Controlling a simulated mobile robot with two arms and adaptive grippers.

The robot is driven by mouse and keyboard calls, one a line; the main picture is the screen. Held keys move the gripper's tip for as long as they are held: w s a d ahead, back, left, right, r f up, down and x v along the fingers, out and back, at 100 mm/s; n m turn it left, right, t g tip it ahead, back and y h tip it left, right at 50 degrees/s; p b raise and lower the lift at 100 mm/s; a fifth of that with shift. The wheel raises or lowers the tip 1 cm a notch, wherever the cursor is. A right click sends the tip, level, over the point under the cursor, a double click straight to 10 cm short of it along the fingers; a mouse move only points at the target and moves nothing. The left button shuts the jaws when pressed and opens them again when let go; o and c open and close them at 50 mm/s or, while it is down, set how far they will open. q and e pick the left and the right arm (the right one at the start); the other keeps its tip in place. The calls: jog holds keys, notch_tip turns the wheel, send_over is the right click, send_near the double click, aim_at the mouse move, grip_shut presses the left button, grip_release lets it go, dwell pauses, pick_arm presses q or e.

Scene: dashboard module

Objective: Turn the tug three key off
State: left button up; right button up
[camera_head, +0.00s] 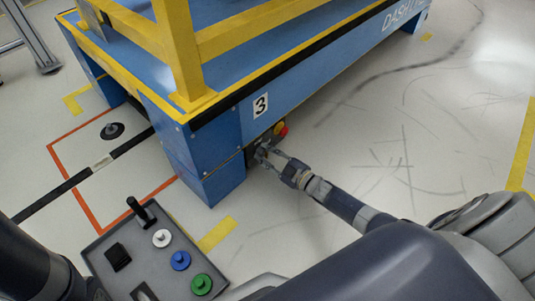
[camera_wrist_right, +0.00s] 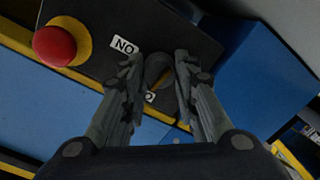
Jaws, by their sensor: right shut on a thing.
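The blue tug (camera_head: 190,150) with the number 3 label (camera_head: 261,105) stands in the upper middle of the head view. Its black control panel is low on the side; in the right wrist view the panel (camera_wrist_right: 100,30) carries a round dark key switch (camera_wrist_right: 157,70) with a yellowish stripe. White labels, one reading "NO", sit beside the switch. My right gripper (camera_head: 265,152) reaches the panel from the lower right. In the right wrist view its fingers (camera_wrist_right: 158,75) are on both sides of the key switch, shut on it. My left gripper is not in view.
A red emergency button (camera_wrist_right: 54,42) on a yellow base is beside the switch. A yellow rail (camera_head: 180,45) stands on the tug. A grey control box (camera_head: 150,255) with a joystick and coloured buttons is at lower left. The floor right of the tug is clear.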

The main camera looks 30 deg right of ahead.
jog(key=shift+n, duration=0.8)
jog(key=o, duration=1.1)
jog(key=shift+c, duration=0.2)
jog(key=v, duration=1.2)
